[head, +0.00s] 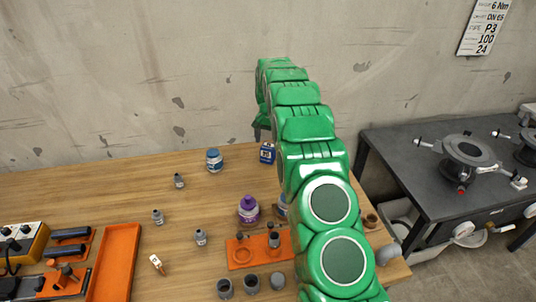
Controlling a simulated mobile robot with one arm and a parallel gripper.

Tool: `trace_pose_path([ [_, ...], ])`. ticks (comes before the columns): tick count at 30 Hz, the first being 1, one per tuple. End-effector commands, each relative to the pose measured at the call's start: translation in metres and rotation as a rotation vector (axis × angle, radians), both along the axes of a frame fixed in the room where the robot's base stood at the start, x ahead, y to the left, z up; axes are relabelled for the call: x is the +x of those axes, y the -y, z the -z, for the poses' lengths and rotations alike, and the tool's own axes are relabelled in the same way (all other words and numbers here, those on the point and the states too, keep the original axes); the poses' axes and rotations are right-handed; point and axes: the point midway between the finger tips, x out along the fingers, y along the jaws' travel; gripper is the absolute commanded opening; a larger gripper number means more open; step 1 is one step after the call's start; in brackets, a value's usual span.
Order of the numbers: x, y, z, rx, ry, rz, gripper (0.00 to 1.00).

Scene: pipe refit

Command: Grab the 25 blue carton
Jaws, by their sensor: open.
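A small blue carton (267,153) with a white label stands upright near the back edge of the wooden bench. The number on its label is too small to read surely. My green arm reaches up from the bottom right and bends over at the top. My gripper (257,131) shows only as a small dark part at the arm's far end, just above and slightly left of the carton, apart from it in the picture. It is open and looks empty. My arm covers the area right of the carton.
A blue-and-white jar (214,160) stands left of the carton. A purple bottle (248,209) and an orange plate with fittings (241,254) are nearer. Small grey bottles (179,181) are scattered left. An orange tray (115,262) lies front left. A dark table (425,150) stands right.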

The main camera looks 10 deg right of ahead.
Motion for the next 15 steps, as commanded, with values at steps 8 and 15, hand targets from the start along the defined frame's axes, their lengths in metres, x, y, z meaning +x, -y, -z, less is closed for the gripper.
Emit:
trace_pose_path([
  [8,-0.001,0.0,0.024,0.0,-0.004,0.0,0.85],
  [15,0.002,-0.002,0.043,0.001,-0.001,-0.001,0.85],
])
